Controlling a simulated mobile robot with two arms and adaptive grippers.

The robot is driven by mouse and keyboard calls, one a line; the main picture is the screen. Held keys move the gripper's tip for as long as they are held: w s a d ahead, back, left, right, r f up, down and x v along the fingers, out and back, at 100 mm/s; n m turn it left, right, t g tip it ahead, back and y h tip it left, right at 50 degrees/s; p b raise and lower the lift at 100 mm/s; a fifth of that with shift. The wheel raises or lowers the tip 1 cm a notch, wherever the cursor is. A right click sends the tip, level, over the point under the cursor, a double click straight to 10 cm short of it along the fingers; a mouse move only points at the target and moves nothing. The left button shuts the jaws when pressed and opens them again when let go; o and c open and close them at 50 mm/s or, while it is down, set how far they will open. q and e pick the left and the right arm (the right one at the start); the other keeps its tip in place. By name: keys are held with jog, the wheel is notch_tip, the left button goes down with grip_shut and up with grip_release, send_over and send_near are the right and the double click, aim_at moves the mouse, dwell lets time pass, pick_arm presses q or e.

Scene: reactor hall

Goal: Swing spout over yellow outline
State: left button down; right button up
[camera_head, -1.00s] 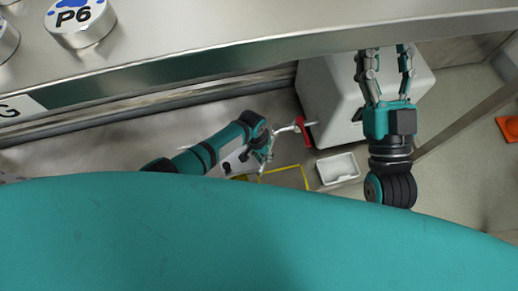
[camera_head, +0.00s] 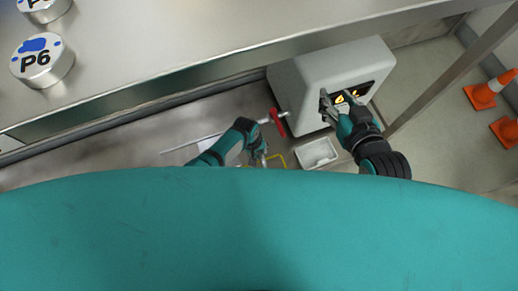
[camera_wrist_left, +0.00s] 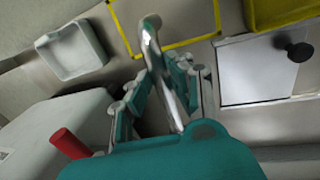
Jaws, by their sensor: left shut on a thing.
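The silver spout (camera_wrist_left: 152,50) runs between the fingers of my left gripper (camera_wrist_left: 165,85), which is shut on it in the left wrist view. Its bent end overlaps the inside of the yellow outline (camera_wrist_left: 178,46) in that view; its height above the floor is unclear. In the head view my left gripper (camera_head: 260,157) is small and beside the yellow outline (camera_head: 283,165), which is partly hidden by my body. A red handle (camera_head: 278,122) sits on the pipe by the white box. My right gripper (camera_head: 338,100) is open and empty in front of that box.
The white box (camera_head: 305,85) has a dark panel with yellow marks. A white tray (camera_head: 318,152) lies beside the outline. A steel counter (camera_head: 180,45) with P6 canister (camera_head: 42,62) spans the top. Orange cones (camera_head: 487,92) stand at right. A black-knobbed plate (camera_wrist_left: 262,75) lies right of the spout.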

pick_arm(q)
jog(key=shift+w+r, duration=0.1)
jog(key=shift+w, duration=0.1)
jog(key=c, duration=1.5)
grip_release()
jog(key=shift+c, duration=0.2)
jog(key=o, duration=0.3)
jog(key=shift+s, duration=0.15)
jog(key=shift+o, duration=0.2)
jog(key=shift+r, duration=0.1)
notch_tip(320, 180, up, 12)
jog(key=a, duration=0.2)
jog(key=shift+s+f, duration=0.25)
jog(key=shift+s, duration=0.15)
jog(key=shift+a, duration=0.1)
